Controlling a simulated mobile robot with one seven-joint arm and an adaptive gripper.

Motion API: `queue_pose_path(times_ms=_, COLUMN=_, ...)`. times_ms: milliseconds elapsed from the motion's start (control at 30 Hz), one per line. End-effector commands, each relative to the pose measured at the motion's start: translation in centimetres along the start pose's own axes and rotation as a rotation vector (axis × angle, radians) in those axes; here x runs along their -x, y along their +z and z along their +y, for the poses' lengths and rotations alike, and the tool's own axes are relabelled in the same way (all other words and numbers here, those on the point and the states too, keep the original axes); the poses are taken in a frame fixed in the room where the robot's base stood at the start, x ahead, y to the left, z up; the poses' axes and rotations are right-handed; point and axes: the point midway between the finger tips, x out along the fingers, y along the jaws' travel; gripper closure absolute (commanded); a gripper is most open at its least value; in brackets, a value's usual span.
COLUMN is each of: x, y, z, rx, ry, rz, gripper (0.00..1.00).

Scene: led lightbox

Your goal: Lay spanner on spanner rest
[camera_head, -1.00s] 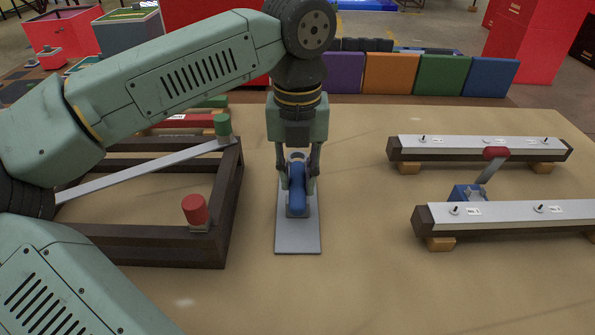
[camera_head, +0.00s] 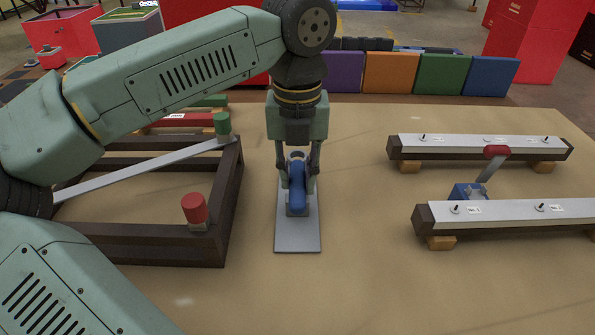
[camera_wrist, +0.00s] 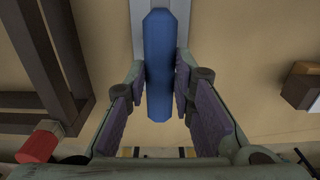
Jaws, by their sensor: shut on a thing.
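My gripper (camera_head: 298,183) points down at the middle of the table, its fingers closed on the sides of a blue rounded handle-like piece (camera_head: 297,200). In the wrist view this blue piece (camera_wrist: 158,70) stands between the finger pads. A flat grey plate (camera_head: 298,238) lies under it and also shows in the wrist view (camera_wrist: 195,22). I cannot tell for certain whether the blue piece and plate are one thing, or whether the plate touches the table. No piece is clearly recognisable as a spanner or its rest.
A dark frame (camera_head: 232,195) with a green knob (camera_head: 222,124), a red knob (camera_head: 195,208) and a diagonal grey bar (camera_head: 140,169) stands left. Two silver-topped rails (camera_head: 470,142) (camera_head: 515,210) lie right, a red-tipped lever (camera_head: 497,152) between them. Table between plate and rails is clear.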

Motion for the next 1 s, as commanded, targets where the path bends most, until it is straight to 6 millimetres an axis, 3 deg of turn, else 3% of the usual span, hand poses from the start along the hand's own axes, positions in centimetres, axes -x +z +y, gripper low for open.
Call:
queue_pose_path(times_ms=533, x=-0.1, y=0.0, z=0.0, rx=0.000, ry=0.000, rz=0.000, gripper=1.00)
queue_pose_path(times_ms=1000, x=-1.9, y=0.0, z=0.0, rx=0.000, ry=0.000, rz=0.000, gripper=1.00)
